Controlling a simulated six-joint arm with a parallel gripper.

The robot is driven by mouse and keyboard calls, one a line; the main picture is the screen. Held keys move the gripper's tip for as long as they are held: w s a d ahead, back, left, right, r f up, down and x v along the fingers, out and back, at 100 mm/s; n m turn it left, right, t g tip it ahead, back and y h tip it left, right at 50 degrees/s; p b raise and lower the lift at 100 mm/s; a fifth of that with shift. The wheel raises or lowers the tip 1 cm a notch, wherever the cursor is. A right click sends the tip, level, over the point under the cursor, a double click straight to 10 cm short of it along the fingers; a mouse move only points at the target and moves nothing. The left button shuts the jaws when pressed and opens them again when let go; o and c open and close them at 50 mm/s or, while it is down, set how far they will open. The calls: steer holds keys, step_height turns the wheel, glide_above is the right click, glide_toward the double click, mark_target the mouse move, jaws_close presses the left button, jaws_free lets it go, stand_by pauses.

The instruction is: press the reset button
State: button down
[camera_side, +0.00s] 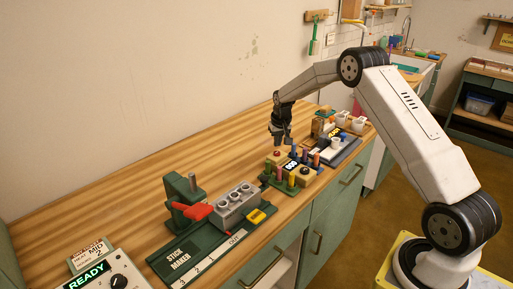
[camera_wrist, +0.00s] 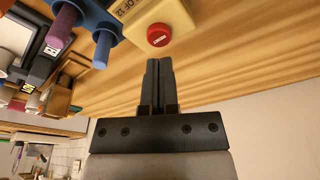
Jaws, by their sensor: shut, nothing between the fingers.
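The reset button is most likely the red round button (camera_wrist: 159,35) on a pale yellow block (camera_wrist: 172,12) in the wrist view; its label is too small to read. In the side view a red button (camera_side: 277,153) shows on the block just below my gripper (camera_side: 281,143). My gripper is shut and empty, fingers together, and in the wrist view its tips (camera_wrist: 158,62) appear just short of the button. I cannot tell whether they touch it.
A blue holder (camera_wrist: 100,25) with coloured sticks stands beside the button block. The stick maker (camera_side: 195,240) with a red lever and a READY display box (camera_side: 97,277) are at the front left. The table (camera_side: 130,190) behind the devices is clear.

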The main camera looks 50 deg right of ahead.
steer(key=shift+r, duration=1.3)
steer(key=shift+a, duration=0.25)
steer(key=s+a+r+n, duration=0.1)
steer(key=s+a+n, duration=0.2)
steer(key=s+a, duration=0.9)
steer(key=s+a+r+n+y, duration=0.1)
steer(key=s+a+r+n, duration=0.1)
steer(key=s+a, duration=1)
steer(key=s+n, duration=0.1)
steer(key=s, duration=0.2)
steer(key=shift+r+t, duration=0.15)
steer(key=shift+t, duration=0.15)
